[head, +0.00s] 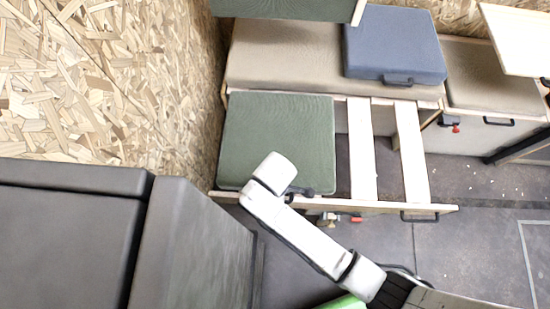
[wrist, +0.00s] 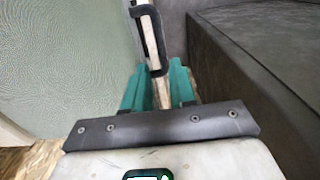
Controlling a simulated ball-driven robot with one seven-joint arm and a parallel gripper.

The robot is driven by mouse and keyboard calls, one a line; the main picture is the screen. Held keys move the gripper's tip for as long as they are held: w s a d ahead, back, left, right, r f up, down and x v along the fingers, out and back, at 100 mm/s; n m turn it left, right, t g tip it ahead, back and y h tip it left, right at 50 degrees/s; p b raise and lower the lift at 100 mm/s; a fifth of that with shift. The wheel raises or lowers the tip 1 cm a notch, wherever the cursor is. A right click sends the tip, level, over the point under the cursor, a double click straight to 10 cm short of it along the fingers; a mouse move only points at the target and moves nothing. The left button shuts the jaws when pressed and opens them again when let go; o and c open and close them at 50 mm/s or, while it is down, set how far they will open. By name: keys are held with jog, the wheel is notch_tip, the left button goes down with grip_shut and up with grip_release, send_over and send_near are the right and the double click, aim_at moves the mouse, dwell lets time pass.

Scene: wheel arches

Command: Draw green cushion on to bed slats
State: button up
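The green cushion (head: 277,125) lies flat at the left end of the pull-out bed frame, beside the bare bed slats (head: 361,150). Its front edge is near the wooden front rail (head: 375,206). A black handle (wrist: 136,12) shows at the cushion's edge in the wrist view, where the green cushion (wrist: 65,60) fills the left side. My gripper (wrist: 158,70) has its two teal fingers apart, with the lower end of the handle between or just beyond their tips; contact cannot be told. In the head view my white wrist covers the cushion's front edge and hides the fingers.
A blue cushion (head: 392,42) lies on the beige bench (head: 285,55) behind. A chipboard wall (head: 100,80) stands left, and a dark grey cabinet (head: 195,245) stands front left. A light wooden panel (head: 520,38) juts in at upper right. Floor is clear at lower right.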

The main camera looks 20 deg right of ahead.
jog(key=shift+f, duration=0.1)
notch_tip(320, 180, down, 11)
jog(key=shift+r+b, duration=0.2)
jog(key=shift+b, duration=1)
grip_shut()
jog(key=shift+o, duration=2.4)
grip_release()
notch_tip(320, 180, up, 11)
jog(key=shift+f+p, duration=0.1)
jog(key=shift+p, duration=1.1)
